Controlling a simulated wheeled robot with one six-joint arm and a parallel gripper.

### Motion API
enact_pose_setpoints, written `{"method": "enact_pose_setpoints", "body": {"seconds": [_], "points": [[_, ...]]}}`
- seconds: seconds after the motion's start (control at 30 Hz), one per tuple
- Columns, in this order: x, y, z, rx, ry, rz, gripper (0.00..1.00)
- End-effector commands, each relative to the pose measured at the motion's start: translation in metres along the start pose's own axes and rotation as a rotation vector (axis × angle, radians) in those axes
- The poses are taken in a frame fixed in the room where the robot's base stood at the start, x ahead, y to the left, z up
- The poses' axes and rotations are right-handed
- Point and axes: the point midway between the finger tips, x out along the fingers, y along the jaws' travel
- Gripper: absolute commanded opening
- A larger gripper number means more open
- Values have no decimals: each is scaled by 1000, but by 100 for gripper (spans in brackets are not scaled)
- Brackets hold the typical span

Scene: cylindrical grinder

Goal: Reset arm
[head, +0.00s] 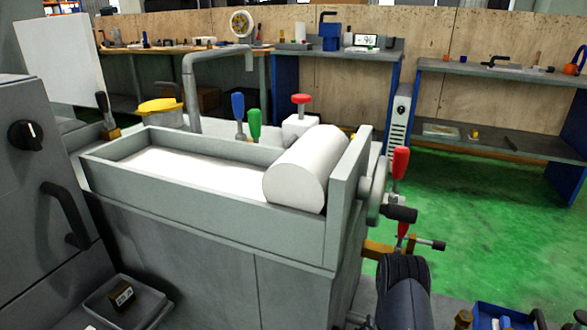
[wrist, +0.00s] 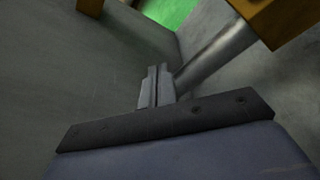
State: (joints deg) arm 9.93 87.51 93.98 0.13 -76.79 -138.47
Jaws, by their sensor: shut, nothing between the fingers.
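My gripper (wrist: 156,72) shows in the wrist view with its two fingers together, shut and empty. It points at a grey machine surface (wrist: 70,60). A silver bar (wrist: 218,50) runs close to the right of the fingers, apart or touching I cannot tell. In the head view my arm is dark at the bottom right of the grinder, and the gripper itself cannot be made out. The grinder (head: 210,215) is a grey body with a white cylinder (head: 305,168) lying at the right end of its trough.
A red-handled lever (head: 400,163) and a black knob (head: 400,214) stick out at the grinder's right end. A yellow-brown block (wrist: 290,20) is at the wrist view's top right. A blue bin (head: 500,314) sits at bottom right. Green floor (head: 480,220) is open beyond.

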Motion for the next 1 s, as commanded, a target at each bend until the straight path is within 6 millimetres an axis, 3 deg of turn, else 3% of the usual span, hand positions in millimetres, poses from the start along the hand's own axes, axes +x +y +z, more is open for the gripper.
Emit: {"method": "enact_pose_setpoints", "body": {"seconds": [0.2,0.4,1.0], "points": [[-43,2,2,1,3,-2,0],[-65,1,1,1,2,-1,0],[-72,2,0,6,9,-2,0]]}}
